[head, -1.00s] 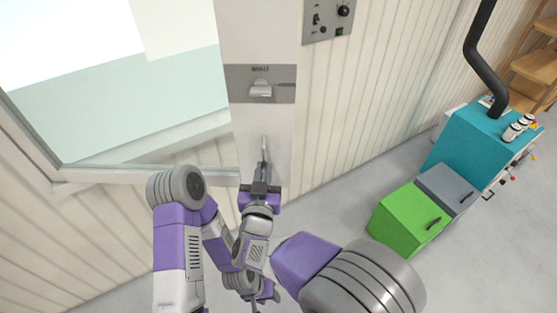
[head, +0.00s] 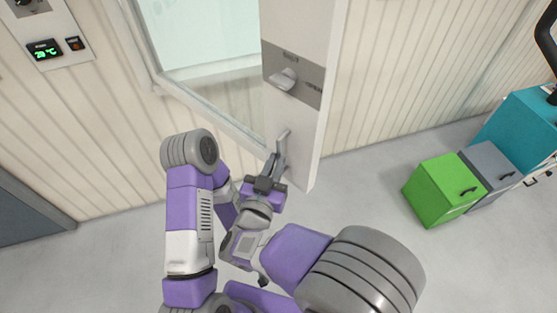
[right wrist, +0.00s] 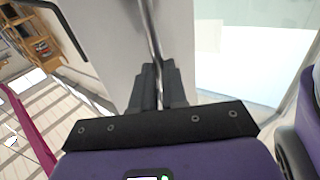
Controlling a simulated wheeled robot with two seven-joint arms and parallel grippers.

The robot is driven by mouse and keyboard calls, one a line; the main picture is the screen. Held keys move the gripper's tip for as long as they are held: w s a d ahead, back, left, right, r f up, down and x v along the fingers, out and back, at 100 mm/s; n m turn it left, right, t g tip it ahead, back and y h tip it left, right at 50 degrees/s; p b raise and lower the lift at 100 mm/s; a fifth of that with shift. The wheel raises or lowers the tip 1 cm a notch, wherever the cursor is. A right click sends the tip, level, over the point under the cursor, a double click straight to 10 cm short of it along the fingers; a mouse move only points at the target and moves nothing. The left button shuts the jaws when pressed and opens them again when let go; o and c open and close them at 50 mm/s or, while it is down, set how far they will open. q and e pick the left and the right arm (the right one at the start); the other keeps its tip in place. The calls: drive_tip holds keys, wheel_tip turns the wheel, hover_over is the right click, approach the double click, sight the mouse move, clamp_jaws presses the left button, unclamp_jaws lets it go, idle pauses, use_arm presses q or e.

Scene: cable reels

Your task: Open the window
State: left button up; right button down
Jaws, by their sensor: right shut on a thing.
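The window is a glass pane (head: 210,30) joined to a white upright panel (head: 300,115). The panel carries a grey latch plate (head: 293,75) with a light lever (head: 284,79) and, below it, a slim metal pull handle (head: 283,138). The panel's right edge stands out from the wall at an angle. My right gripper (head: 270,168) is shut on the lower part of the pull handle. In the right wrist view the dark fingers (right wrist: 157,88) close around the metal bar (right wrist: 152,35). My left arm is folded at the left; its gripper is hidden behind my arms.
A green cabinet (head: 438,190) and a grey cabinet (head: 489,170) stand on the floor at the right, by a teal unit (head: 520,130). A control panel (head: 48,40) is on the ribbed wall at upper left. Grey floor (head: 355,190) is clear between panel and cabinets.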

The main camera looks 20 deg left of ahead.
use_arm(q)
drive_tip(key=shift+s+a, duration=0.15)
drive_tip(key=shift+s, duration=0.2)
use_arm(e)
drive_tip(key=shift+s+a+r+y, duration=0.1)
drive_tip(key=shift+s+a+y, duration=0.1)
drive_tip(key=shift+s+a, duration=0.25)
drive_tip(key=shift+s+a+r+y, duration=0.1)
drive_tip(key=shift+s+a+y, duration=0.1)
drive_tip(key=shift+a, duration=0.35)
drive_tip(key=c, duration=1.5)
unclamp_jaws()
drive_tip(key=o, duration=0.3)
drive_tip(key=shift+w+a+f+n, duration=0.15)
drive_tip(key=shift+w+a+n, duration=0.15)
drive_tip(key=shift+a, duration=0.15)
use_arm(q)
drive_tip(key=shift+w+a, duration=0.15)
drive_tip(key=shift+a, duration=0.1)
use_arm(e)
drive_tip(key=shift+o, duration=0.2)
drive_tip(key=shift+d, duration=0.25)
